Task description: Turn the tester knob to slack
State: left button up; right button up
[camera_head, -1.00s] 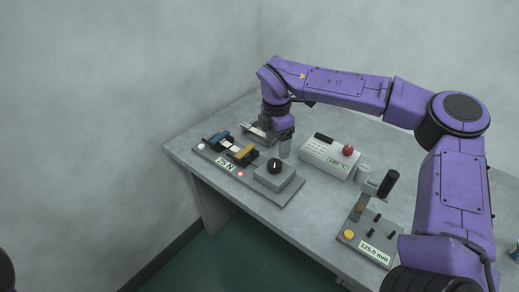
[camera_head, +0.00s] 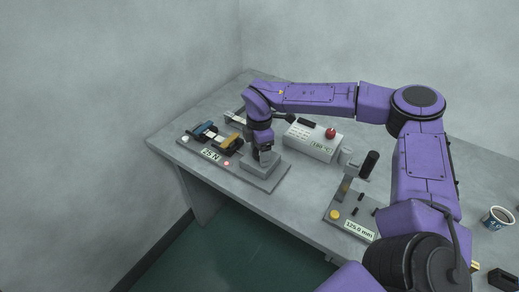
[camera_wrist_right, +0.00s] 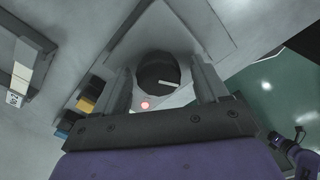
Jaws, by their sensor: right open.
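The tester is a grey plate (camera_head: 256,176) on the table, with a blue clamp (camera_head: 205,131), a yellow clamp (camera_head: 230,143), a display reading 25 N (camera_head: 211,154) and a lit red light (camera_head: 227,163). Its knob, round and black with a white pointer line, shows in the right wrist view (camera_wrist_right: 157,72). In the head view my right gripper hides most of the knob. My right gripper (camera_head: 264,153) points down over the knob's grey block (camera_head: 262,165). It is open, with a finger on each side of the knob; contact cannot be told. My left gripper is out of view.
A white box with a red knob (camera_head: 315,139) stands behind, to the right of my gripper. A gauge plate reading 125.0 mm (camera_head: 345,218), with a black-handled post, stands to the right. A cup (camera_head: 497,217) is at the far right. The table's front edge is close to the tester.

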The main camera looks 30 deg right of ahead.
jog(key=shift+w, duration=0.1)
jog(key=c, duration=1)
jog(key=shift+c, duration=0.2)
jog(key=shift+n, duration=0.4)
